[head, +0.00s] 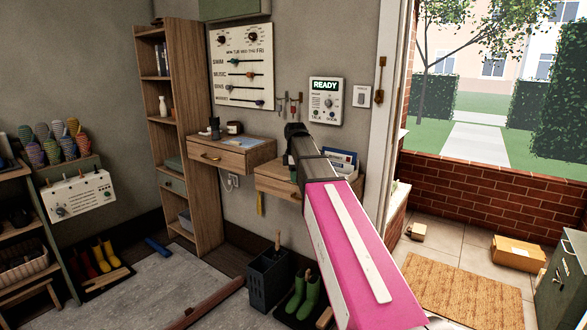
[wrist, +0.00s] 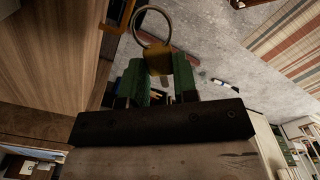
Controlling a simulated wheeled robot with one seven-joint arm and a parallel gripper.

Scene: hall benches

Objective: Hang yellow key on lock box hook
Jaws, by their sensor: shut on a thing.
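In the wrist view, a yellow key (wrist: 157,60) with a large metal ring (wrist: 153,27) sits at the green fingertips of my gripper (wrist: 160,90). The gripper is shut on it, with the ring beyond the fingers. In the head view, my gripper (head: 294,131) is a dark end of the arm in front of the wall, below a row of small hooks with hanging things (head: 290,102). The key cannot be made out there. I cannot tell which thing is the lock box. A panel reading READY (head: 326,101) is on the wall just right of the gripper.
Wooden wall drawers (head: 233,153) stick out below and left of my gripper. A tall shelf (head: 178,130) stands at the left. A dark bin (head: 268,278) and green boots (head: 303,292) are on the floor. The doorway is at the right.

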